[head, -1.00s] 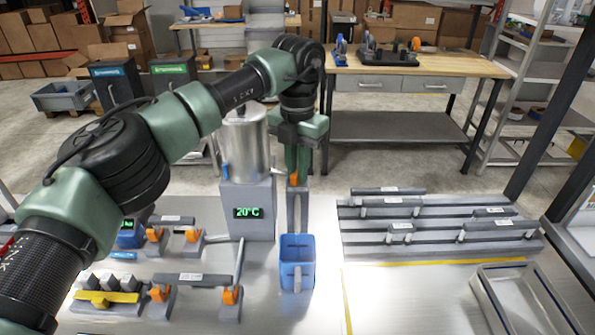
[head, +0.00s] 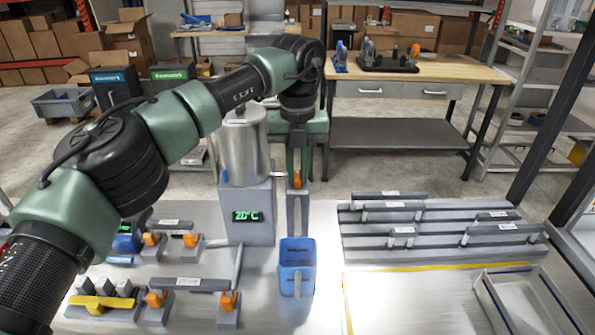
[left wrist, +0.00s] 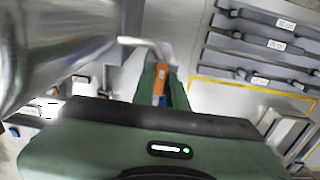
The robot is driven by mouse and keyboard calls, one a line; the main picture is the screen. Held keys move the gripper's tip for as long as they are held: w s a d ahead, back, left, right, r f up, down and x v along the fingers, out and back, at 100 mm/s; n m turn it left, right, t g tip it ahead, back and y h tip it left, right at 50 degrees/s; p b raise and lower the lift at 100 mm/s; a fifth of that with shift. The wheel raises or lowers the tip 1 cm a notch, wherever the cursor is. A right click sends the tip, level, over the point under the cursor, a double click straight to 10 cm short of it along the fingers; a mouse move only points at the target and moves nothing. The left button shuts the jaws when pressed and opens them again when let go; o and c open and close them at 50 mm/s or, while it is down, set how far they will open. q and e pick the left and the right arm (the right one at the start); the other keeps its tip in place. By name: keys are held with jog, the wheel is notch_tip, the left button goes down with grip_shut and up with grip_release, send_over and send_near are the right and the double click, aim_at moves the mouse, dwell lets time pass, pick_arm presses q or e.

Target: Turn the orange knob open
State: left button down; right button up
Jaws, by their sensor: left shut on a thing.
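The orange knob (head: 297,180) is at the front of the metal tank's spout side, and it also shows in the left wrist view (left wrist: 161,73). My left gripper (head: 298,170) reaches down on it from above. Its green fingers (left wrist: 161,92) stand on both sides of the knob, shut on it. A small blue part shows just below the knob in the left wrist view. The metal tank (head: 243,150) stands on a grey base with a green 20°C display. The knob's exact angle is hard to tell. My right gripper is not in view.
A blue open container (head: 297,252) stands on the table below the knob. Several grey fixtures with orange clamps, such as this clamp (head: 152,239), lie at the left. A slotted rack (head: 420,246) and a grey tray (head: 487,292) are at the right.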

aim_at(298, 175)
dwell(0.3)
pick_arm(q)
jog(key=c, duration=1.4)
grip_release()
jog(key=shift+c, duration=0.2)
notch_tip(298, 175, up, 8)
jog(key=shift+b, duration=0.3)
jog(key=shift+f, duration=0.15)
